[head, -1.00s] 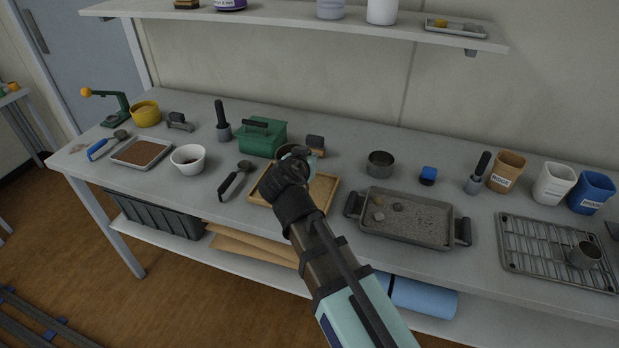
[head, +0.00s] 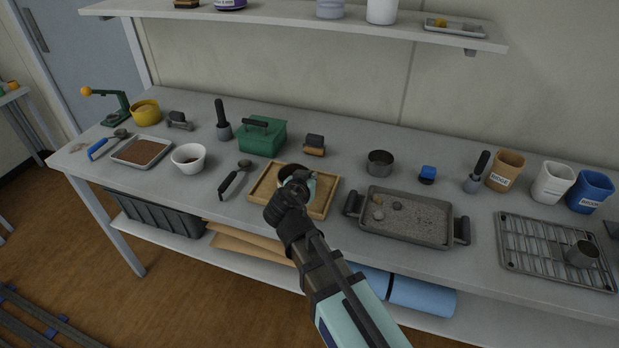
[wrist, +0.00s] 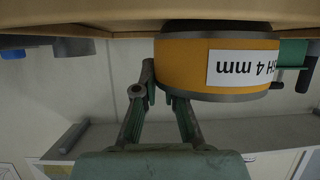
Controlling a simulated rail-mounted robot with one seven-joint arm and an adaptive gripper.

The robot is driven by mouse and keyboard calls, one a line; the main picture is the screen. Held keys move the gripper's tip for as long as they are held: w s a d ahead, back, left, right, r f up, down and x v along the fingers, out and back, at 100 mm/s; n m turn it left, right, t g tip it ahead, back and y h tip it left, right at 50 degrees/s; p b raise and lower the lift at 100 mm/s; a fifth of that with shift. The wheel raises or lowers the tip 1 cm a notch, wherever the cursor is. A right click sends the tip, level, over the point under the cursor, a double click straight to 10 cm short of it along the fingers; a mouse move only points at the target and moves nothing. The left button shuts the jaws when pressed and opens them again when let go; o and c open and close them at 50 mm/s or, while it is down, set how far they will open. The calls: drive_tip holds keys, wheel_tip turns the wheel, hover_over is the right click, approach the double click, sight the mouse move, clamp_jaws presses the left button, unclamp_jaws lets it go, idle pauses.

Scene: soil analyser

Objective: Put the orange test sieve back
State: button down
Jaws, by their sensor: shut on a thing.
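The orange test sieve (wrist: 185,62) has grey rims and a white "4 mm" label, upside down in the wrist view. My gripper (wrist: 165,90) is shut on its wall. In the head view, my gripper (head: 298,182) is over the wooden tray (head: 322,201) and partly covers the sieve (head: 287,171), whose dark round opening shows. The sieve is upright, at or just above the tray; the wrist view shows the wooden edge (wrist: 70,18) right against it, but I cannot tell whether they touch.
A green box (head: 262,138) and a wood-and-black block (head: 314,145) stand behind the tray. A black-handled scoop (head: 234,180) lies left of it. A grey pan of soil (head: 415,218) and a metal cup (head: 380,163) are to the right.

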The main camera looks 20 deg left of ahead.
drive_tip(key=shift+f, duration=0.15)
drive_tip(key=c, duration=1.3)
unclamp_jaws()
drive_tip(key=shift+o, duration=0.2)
drive_tip(key=shift+s+r, duration=0.15)
drive_tip(key=shift+r, duration=0.1)
drive_tip(key=b+v, duration=0.1)
drive_tip(key=v, duration=1)
drive_tip(key=shift+s+b, duration=0.35)
drive_tip(key=shift+b, duration=0.05)
drive_tip(key=shift+r, duration=0.1)
